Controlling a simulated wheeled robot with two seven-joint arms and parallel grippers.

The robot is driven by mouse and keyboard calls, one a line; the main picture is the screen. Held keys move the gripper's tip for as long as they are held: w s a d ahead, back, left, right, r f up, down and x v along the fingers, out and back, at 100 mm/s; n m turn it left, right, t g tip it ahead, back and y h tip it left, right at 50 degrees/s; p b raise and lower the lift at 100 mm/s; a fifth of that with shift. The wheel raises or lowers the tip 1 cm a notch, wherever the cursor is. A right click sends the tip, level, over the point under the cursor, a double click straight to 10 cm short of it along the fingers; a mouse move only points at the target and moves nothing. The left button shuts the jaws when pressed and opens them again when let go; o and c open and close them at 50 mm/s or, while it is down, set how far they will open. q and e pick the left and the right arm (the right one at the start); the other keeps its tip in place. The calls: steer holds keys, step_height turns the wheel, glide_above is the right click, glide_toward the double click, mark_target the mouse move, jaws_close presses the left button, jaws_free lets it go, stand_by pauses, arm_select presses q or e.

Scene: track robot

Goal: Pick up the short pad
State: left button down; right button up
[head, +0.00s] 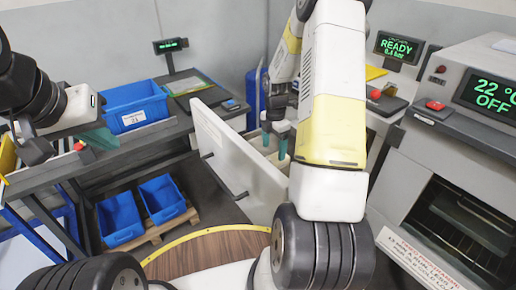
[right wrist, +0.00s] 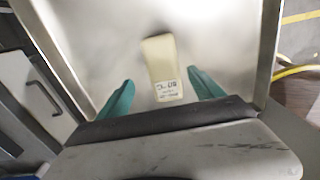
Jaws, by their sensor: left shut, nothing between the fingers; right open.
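A pale cream pad (right wrist: 160,58) with a white printed label shows in the right wrist view against a light metal surface. Its labelled end lies between the two teal fingertips of my right gripper (right wrist: 162,93), which is open, with a gap on both sides. I cannot tell the distance in depth. In the head view my right gripper (head: 275,143) points down behind a pale upright panel (head: 235,155), and the pad is hidden there. My left gripper (head: 98,138) is shut and empty at the left, near a blue bin.
A blue bin (head: 135,104) stands on the dark bench at left. Two blue bins (head: 120,218) (head: 162,198) sit on a pallet below. An oven-like machine (head: 455,200) stands at right, with a "READY" display (head: 398,47) behind it. Brown floor shows in front.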

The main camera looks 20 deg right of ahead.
mark_target(274, 158)
steer(key=f, duration=0.5)
steer(key=shift+s+f, duration=0.2)
steer(key=shift+s, duration=0.1)
steer(key=c, duration=1.4)
